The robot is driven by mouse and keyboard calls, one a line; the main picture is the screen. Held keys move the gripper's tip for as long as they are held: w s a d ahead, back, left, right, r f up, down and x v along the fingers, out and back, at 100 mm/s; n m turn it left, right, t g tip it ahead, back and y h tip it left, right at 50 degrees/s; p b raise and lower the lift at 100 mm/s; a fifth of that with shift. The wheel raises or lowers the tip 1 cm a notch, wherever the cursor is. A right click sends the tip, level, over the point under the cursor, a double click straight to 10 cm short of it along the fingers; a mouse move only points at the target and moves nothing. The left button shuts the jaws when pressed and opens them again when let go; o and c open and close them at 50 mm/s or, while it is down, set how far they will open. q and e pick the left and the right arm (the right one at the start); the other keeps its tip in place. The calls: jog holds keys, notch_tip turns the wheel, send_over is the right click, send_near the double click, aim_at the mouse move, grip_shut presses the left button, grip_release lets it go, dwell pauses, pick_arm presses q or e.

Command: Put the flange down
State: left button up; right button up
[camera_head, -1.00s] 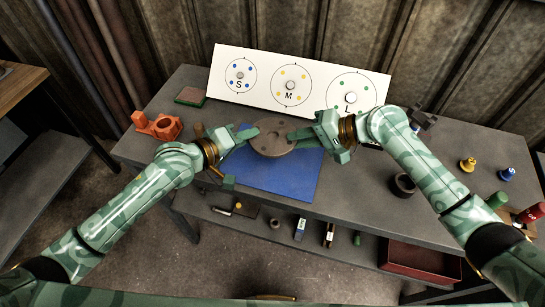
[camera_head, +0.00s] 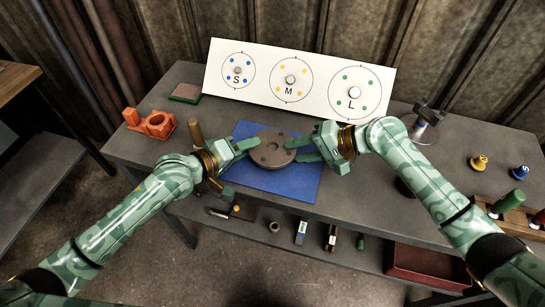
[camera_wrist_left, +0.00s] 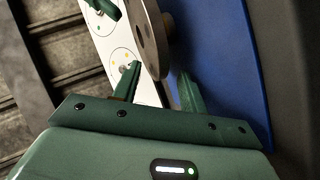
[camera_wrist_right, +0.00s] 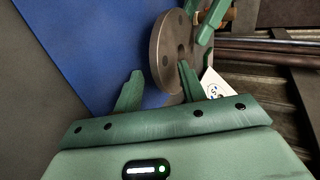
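The flange (camera_head: 272,148) is a round brown-grey disc with a raised hub and holes. My right gripper (camera_head: 307,148) is at the right rim. In the right wrist view its fingers are spread with the flange (camera_wrist_right: 167,52) between them; whether one finger touches it is unclear.
A white board (camera_head: 262,90) with S, M and L circles leans behind the mat. An orange fixture (camera_head: 152,124) stands at the left. Yellow (camera_head: 479,163) and blue (camera_head: 520,172) parts stand at the right. A red bin (camera_head: 425,262) is on the lower shelf.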

pick_arm(q)
jog(key=shift+s+r, duration=0.1)
jog(key=shift+r, duration=0.05)
pick_arm(e)
jog(key=shift+s, duration=0.1)
jog(key=shift+d+r, duration=0.2)
jog(key=shift+d, duration=0.1)
pick_arm(q)
jog(key=v, duration=1.1)
jog(key=shift+s+a, duration=0.2)
jog(key=shift+a, duration=0.15)
pick_arm(e)
jog(key=v, duration=1.1)
pick_arm(q)
jog(key=shift+r, duration=0.1)
pick_arm(e)
jog(key=shift+s, duration=0.1)
